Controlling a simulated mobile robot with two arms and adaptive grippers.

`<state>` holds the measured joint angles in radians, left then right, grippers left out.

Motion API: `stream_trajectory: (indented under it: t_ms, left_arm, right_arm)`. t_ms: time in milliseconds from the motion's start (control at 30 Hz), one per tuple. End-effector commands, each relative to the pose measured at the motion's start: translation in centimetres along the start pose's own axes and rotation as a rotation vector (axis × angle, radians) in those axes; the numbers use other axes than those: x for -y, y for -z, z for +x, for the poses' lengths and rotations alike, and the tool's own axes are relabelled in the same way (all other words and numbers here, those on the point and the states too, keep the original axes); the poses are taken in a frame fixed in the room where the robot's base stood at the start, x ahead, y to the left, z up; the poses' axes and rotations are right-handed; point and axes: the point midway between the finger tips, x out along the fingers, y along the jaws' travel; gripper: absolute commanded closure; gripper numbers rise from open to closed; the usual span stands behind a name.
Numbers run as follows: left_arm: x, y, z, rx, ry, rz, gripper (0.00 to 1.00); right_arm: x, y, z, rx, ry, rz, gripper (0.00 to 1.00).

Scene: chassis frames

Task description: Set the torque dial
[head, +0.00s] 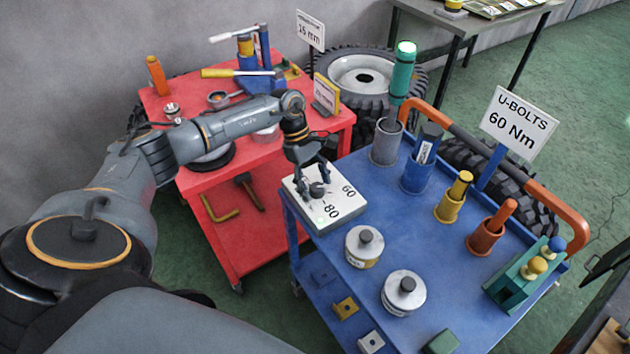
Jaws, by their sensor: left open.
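The torque dial is a dark round knob (318,190) on a white box (340,212) with the marks 60 and 80, at the left corner of the blue cart. A small greenish light shows on the box near the 80. My left gripper (315,185) points down over the box with its fingers apart, around or just above the knob. I cannot tell whether the fingers touch it. The gripper hides part of the box top and any pointer on the knob. A sign (518,125) on the cart reads U-BOLTS 60 Nm. My right gripper is not in view.
The blue cart (400,228) also holds two white round weights (363,246), several coloured cups with tools, a green block (520,278) and an orange handle (500,170). A red cart (215,190) with tools stands at the left. Tyres (365,75) stand behind.

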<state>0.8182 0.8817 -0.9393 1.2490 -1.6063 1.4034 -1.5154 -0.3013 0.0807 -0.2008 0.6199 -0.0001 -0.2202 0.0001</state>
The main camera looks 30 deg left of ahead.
Motion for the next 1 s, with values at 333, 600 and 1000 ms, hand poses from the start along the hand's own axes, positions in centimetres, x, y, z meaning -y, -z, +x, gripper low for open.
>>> stream_trajectory:
  t_ms: [333,600,1000]
  left_arm:
    - [0.00,0.00,0.08,0.000,0.000,0.000,0.61]
    - [0.00,0.00,0.06,0.000,0.000,-0.001,0.94]
    - [0.16,0.06,0.14,0.000,-0.051,-0.122,0.94]
  right_arm:
    - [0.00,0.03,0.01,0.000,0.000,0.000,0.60]
    - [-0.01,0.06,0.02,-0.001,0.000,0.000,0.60]
    - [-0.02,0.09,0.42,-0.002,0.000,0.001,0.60]
